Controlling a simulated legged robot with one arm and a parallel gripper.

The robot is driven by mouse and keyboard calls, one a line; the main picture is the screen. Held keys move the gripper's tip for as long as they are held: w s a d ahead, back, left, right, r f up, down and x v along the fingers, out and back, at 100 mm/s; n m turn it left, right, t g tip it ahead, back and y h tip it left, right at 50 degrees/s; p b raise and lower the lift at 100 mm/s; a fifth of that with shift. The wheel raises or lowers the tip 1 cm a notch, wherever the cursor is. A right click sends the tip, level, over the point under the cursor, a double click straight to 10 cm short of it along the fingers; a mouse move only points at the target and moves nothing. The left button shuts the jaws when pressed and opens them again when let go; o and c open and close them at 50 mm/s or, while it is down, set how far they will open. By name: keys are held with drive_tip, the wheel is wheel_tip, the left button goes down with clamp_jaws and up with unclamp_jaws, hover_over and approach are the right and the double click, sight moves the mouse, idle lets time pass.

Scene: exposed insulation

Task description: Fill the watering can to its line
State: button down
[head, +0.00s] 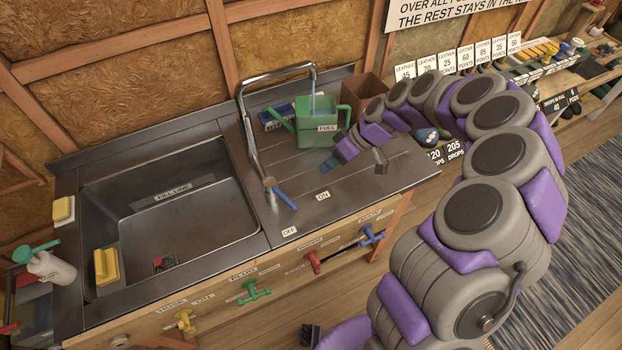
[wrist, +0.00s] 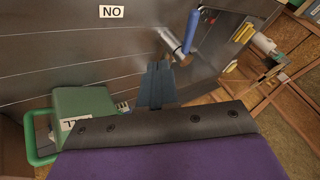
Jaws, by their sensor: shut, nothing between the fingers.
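The green watering can (head: 316,132) stands upright on the metal counter right of the sink. Its label reads "FULL". The tall metal tap (head: 247,120) arches over it, and a pale blue stream shows between spout and can. The water level inside cannot be made out. The blue tap handle (head: 284,198) lies near the "OFF" (head: 289,231) and "ON" (head: 322,196) plates. My gripper (head: 331,164) is shut and empty above the counter, just in front of the can. In the wrist view, my gripper (wrist: 155,85) is between the can (wrist: 85,112) and the blue handle (wrist: 192,32).
The sink (head: 175,222) at left has a "FILL LINE" label and a yellow sponge (head: 106,266). Several coloured valves, including a red one (head: 312,262), line the counter front. A brown box (head: 364,95) stands behind the can. Bare counter lies in front of my gripper.

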sight(289, 200)
drive_tip(key=b+x, duration=0.1)
drive_tip(key=x, duration=0.9)
drive_tip(key=shift+s+b, duration=0.1)
drive_tip(key=shift+b, duration=0.25)
drive_tip(key=shift+s+a+r, duration=0.15)
drive_tip(key=shift+s+a, duration=0.3)
drive_tip(key=shift+s, duration=0.1)
drive_tip(key=shift+s+a+r, duration=0.15)
drive_tip(key=shift+s+a, duration=0.25)
drive_tip(key=shift+s, duration=0.15)
drive_tip(key=shift+s+a+b, duration=0.3)
drive_tip(key=shift+s+a, duration=0.05)
drive_tip(key=shift+s+a+m+t+p, duration=0.35)
drive_tip(key=shift+s+m+t+p, duration=0.15)
drive_tip(key=shift+s+m+t, duration=0.45)
drive_tip(key=shift+s+a+m+g, duration=0.25)
drive_tip(key=shift+w+d, duration=0.1)
